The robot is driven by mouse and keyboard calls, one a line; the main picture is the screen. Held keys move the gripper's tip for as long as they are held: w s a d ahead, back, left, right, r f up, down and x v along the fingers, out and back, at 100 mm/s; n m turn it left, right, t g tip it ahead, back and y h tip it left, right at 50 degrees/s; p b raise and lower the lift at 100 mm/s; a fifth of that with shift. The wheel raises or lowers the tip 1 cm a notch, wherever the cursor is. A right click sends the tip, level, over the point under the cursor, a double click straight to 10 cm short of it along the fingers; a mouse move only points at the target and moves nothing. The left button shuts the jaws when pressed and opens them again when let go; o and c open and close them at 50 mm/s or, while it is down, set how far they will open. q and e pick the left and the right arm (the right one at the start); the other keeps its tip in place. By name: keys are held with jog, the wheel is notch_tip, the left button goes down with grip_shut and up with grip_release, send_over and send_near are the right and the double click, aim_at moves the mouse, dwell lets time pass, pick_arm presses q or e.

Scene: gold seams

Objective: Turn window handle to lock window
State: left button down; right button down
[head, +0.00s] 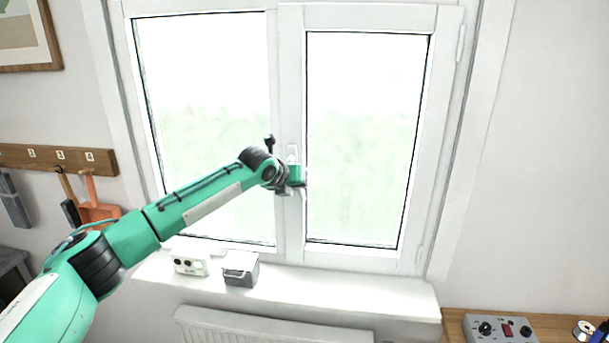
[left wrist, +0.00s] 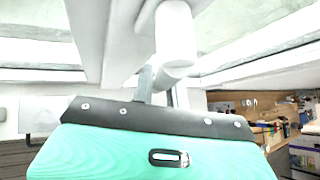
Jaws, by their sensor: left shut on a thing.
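The white two-pane window (head: 293,225) looks shut, its sashes meeting at the middle post. In the left wrist view the handle (left wrist: 175,38) is a rounded white bar close in front of the camera. My left gripper (head: 299,177) is at the handle and shut on it; its teal body also fills the bottom of the left wrist view, where the grip itself is mostly hidden. My right gripper is not in view.
A white sill (head: 330,287) runs below the window, with a grey box (head: 241,269) and a small white device (head: 190,264) on it. A radiator (head: 270,328) is underneath. A wooden bench with a grey control box (head: 500,329) is at lower right. Tools hang on a wooden rack (head: 60,159) at left.

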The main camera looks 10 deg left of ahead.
pick_arm(q)
jog(key=shift+a+f+m+y+p, duration=0.25)
jog(key=shift+a+m+y+p, duration=0.55)
jog(key=shift+a+y+p, duration=0.8)
jog(key=shift+d+p, duration=0.35)
jog(key=shift+d, duration=0.1)
jog(key=shift+f, duration=0.1)
jog(key=c, duration=1.4)
grip_release()
jog(key=shift+s+r, duration=0.1)
jog(key=shift+r, duration=0.1)
